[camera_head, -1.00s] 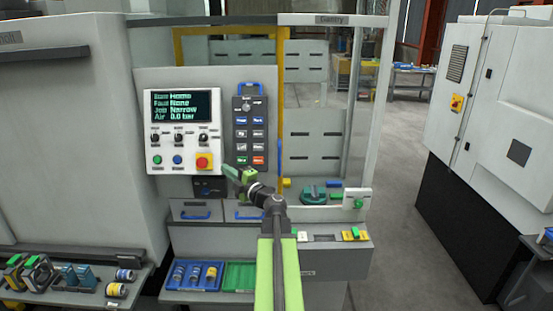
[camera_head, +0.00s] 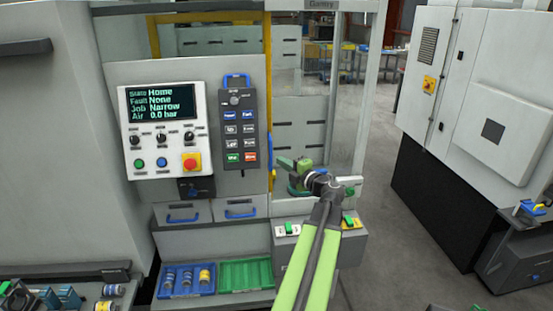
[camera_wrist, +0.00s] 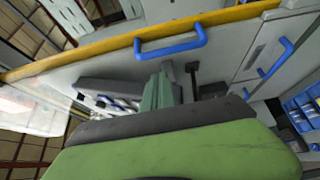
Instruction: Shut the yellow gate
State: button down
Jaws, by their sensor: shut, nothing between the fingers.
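The yellow gate (camera_head: 267,60) shows as a yellow frame, its top bar and one upright rising behind the control panel. Its upright stands at the left side of the machine opening, and the space to its right looks uncovered. A blue handle (camera_head: 270,148) is on the upright. In the wrist view the yellow bar (camera_wrist: 95,47) crosses the top, with the blue handle (camera_wrist: 172,47) on it. My gripper (camera_head: 284,162) is shut and empty, just right of the upright in the head view. In the wrist view its green fingers (camera_wrist: 157,90) point toward the handle; I cannot tell whether they touch.
The control panel (camera_head: 162,160) and a button pendant (camera_head: 237,128) stand left of the opening. Below are drawers with blue handles (camera_head: 183,218), a blue tray (camera_head: 187,280) and a green tray (camera_head: 246,274). A white cabinet (camera_head: 470,110) stands right, across clear floor (camera_head: 385,240).

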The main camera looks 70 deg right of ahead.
jog(key=x, duration=0.8)
jog(key=shift+w+d, duration=0.2)
jog(key=shift+d, duration=0.05)
